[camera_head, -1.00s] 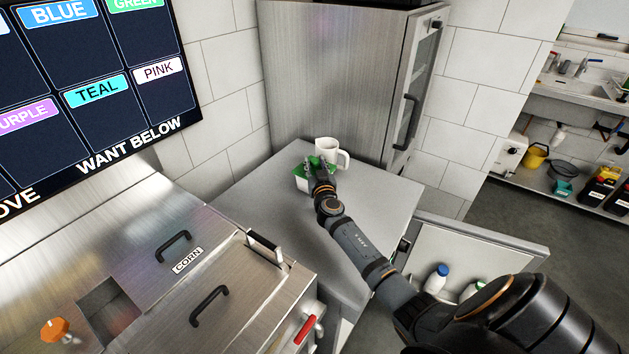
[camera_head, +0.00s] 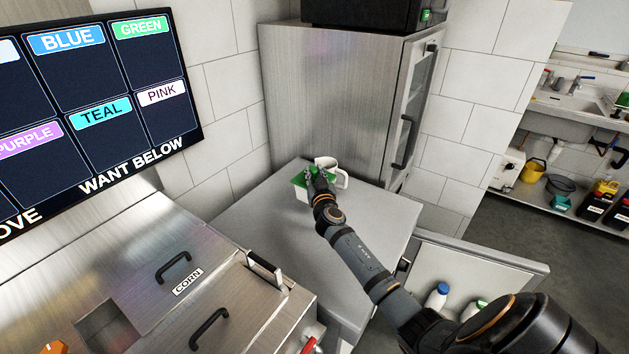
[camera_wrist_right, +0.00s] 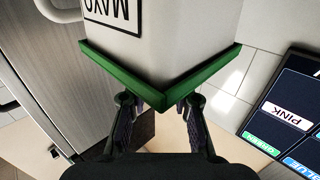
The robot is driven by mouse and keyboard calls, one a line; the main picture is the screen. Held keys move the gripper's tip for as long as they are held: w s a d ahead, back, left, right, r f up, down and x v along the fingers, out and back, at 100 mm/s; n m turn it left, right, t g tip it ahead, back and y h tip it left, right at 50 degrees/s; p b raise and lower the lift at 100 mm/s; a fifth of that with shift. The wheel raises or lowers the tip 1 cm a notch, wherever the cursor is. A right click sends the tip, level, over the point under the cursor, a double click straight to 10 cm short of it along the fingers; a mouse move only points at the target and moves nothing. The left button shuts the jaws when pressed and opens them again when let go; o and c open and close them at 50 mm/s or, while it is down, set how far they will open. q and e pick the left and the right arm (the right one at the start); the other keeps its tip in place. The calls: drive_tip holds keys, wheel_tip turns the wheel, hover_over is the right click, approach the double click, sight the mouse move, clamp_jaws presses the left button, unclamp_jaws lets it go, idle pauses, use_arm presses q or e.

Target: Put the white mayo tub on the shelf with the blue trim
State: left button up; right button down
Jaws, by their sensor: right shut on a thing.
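My right gripper (camera_head: 315,177) is on the tub's lid side. In the right wrist view the tub (camera_wrist_right: 180,35) shows its MAYO label and green lid rim, and my right gripper (camera_wrist_right: 160,106) is shut on it at the lid. I cannot tell whether the tub's base touches the counter. My left gripper is not in view. I cannot make out a shelf with blue trim.
A steel unit with a CORN lid (camera_head: 188,282) is at front left, below a wall screen (camera_head: 90,100). An open door (camera_head: 480,268) with bottles is at right.

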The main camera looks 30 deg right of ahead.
wheel_tip(320, 180, up, 24)
drive_tip(key=shift+f, duration=0.15)
